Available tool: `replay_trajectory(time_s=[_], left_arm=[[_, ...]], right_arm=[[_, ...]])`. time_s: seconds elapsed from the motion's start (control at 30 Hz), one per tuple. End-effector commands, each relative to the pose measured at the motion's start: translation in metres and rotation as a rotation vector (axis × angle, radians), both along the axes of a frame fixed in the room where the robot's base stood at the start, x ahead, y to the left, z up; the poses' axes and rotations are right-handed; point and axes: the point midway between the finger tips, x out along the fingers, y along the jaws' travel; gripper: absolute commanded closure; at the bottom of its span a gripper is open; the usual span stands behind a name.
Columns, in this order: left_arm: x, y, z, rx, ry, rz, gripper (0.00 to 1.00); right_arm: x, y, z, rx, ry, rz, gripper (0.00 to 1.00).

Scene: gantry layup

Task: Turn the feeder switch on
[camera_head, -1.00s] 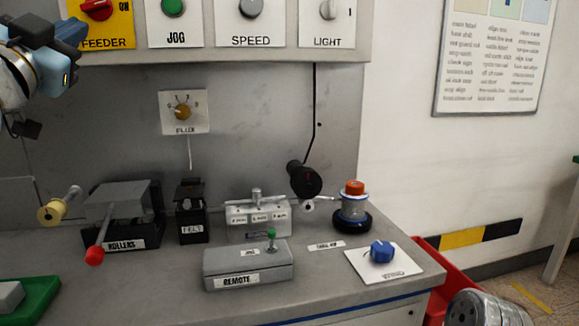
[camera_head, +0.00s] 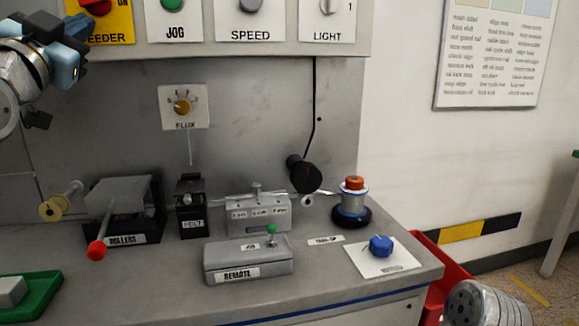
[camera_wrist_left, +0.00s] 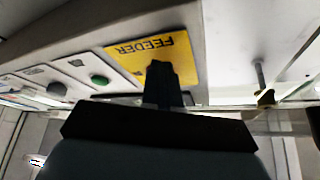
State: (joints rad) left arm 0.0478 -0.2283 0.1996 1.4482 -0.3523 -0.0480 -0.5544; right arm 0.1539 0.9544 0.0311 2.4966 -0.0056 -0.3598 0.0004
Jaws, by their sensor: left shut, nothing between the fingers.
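The feeder switch is a red knob (camera_head: 97,6) on a yellow plate (camera_head: 120,30) marked FEEDER, with an ON mark to its right. It is cut off by the top edge of the head view. My left gripper (camera_head: 78,30) is shut and empty at the plate's left side, covering the first letter. In the left wrist view, the dark fingers (camera_wrist_left: 163,85) stand in front of the yellow plate (camera_wrist_left: 135,57) and hide the knob. I cannot tell whether they touch it.
To the right of the feeder plate are the JOG (camera_head: 172,28), SPEED (camera_head: 249,30) and LIGHT (camera_head: 327,28) panels. The flux dial (camera_head: 182,108) is on the wall below. The bench below holds the rollers unit (camera_head: 125,205), remote box (camera_head: 248,262) and blue knob (camera_head: 381,246).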

Motion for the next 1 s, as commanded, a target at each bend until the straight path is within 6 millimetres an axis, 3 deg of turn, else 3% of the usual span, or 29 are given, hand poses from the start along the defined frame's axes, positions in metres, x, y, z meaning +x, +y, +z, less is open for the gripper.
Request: replay_trajectory(time_s=[1.0], left_arm=[[0.0003,-0.0029,0.0077,-0.001,-0.002,-0.001,1.0]], right_arm=[[0.0,0.0002,0.0027,0.001,-0.001,0.001,0.57]])
